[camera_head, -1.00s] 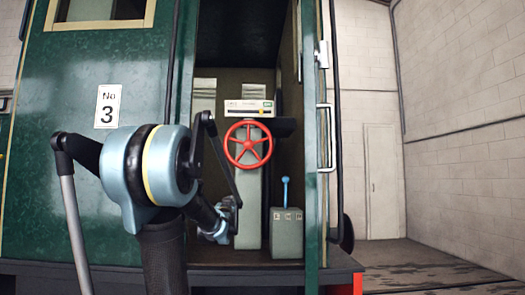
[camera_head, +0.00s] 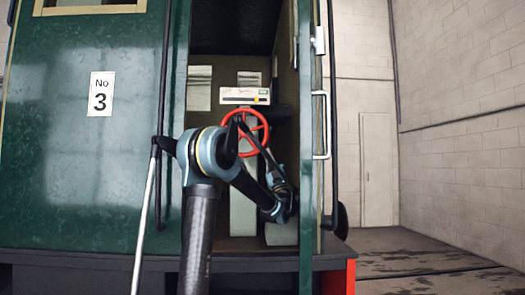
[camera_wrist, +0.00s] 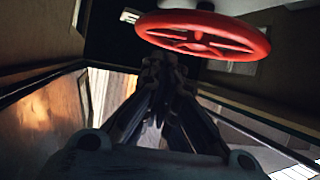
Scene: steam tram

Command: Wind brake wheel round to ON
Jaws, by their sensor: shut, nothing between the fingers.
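The red brake wheel (camera_head: 262,134) stands on a pale green column inside the tram's open doorway. My arm now covers part of it in the head view. In the wrist view the wheel (camera_wrist: 205,34) shows as a flattened red ring with spokes, above and beyond my gripper (camera_wrist: 158,62). My gripper's fingers are together and hold nothing. They look apart from the rim, though the depth of the gap is hard to judge. A white indicator plate (camera_head: 246,96) with a dark strip and a green patch sits above the wheel; its lettering is too small to read.
The doorway is narrow, with the green side panel (camera_head: 95,110) at left and the door edge with a white handle (camera_head: 321,125) at right. A grey lever box (camera_head: 281,232) stands low inside, mostly behind my arm. Open floor (camera_head: 420,250) lies outside at right.

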